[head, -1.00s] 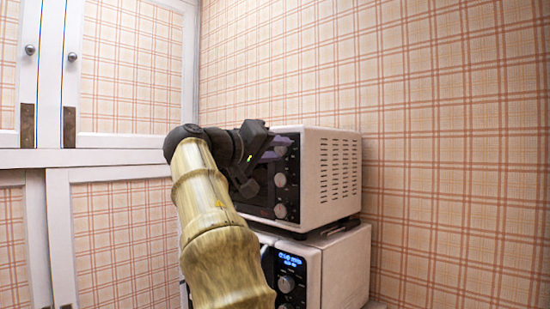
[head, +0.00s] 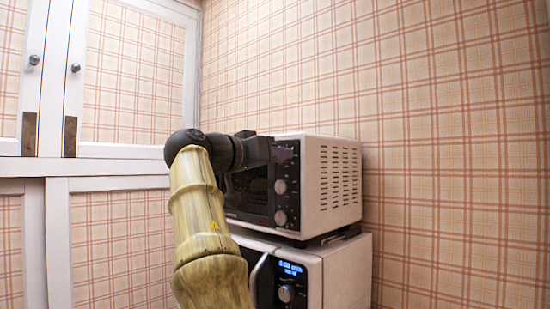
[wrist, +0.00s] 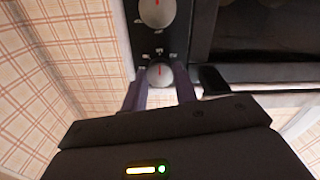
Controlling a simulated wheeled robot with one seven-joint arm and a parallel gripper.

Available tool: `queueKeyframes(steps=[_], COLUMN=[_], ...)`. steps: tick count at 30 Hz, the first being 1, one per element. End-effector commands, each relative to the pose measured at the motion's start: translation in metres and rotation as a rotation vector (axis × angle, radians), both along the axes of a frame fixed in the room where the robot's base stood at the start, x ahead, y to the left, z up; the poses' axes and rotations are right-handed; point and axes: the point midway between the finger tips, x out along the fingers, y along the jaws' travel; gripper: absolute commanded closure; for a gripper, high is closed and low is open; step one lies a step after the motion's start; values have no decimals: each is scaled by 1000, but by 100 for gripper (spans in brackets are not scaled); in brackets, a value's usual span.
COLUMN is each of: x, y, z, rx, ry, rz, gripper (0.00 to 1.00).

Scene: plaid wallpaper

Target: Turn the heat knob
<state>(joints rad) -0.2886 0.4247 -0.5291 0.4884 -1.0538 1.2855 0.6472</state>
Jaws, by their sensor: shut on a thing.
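The upper white toaster oven (head: 328,185) has a black front with a column of round knobs on its right side. My gripper (wrist: 160,92) is at the top of this column, its purple fingers on either side of a grey knob (wrist: 160,73) and shut on it. In the head view this top knob is hidden behind my wrist. The middle knob (head: 280,187) and the lowest knob (head: 280,218) are free. In the wrist view, which is upside down, the middle knob (wrist: 157,12) shows at the top edge. I cannot read the knob labels.
A second white appliance (head: 345,270) with a blue lit display (head: 291,268) stands under the oven. A plaid wall (head: 460,150) is close on the right. White cabinets (head: 110,184) stand at the left. A dark handle (wrist: 213,80) is close beside my fingers.

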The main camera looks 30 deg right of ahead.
Motion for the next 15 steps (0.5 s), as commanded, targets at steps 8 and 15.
queueKeyframes(steps=[8,15], x=[1,1], y=[0,0], z=[-3,-2], rx=[8,5], ry=[4,3], rz=[-3,-2], gripper=[94,62])
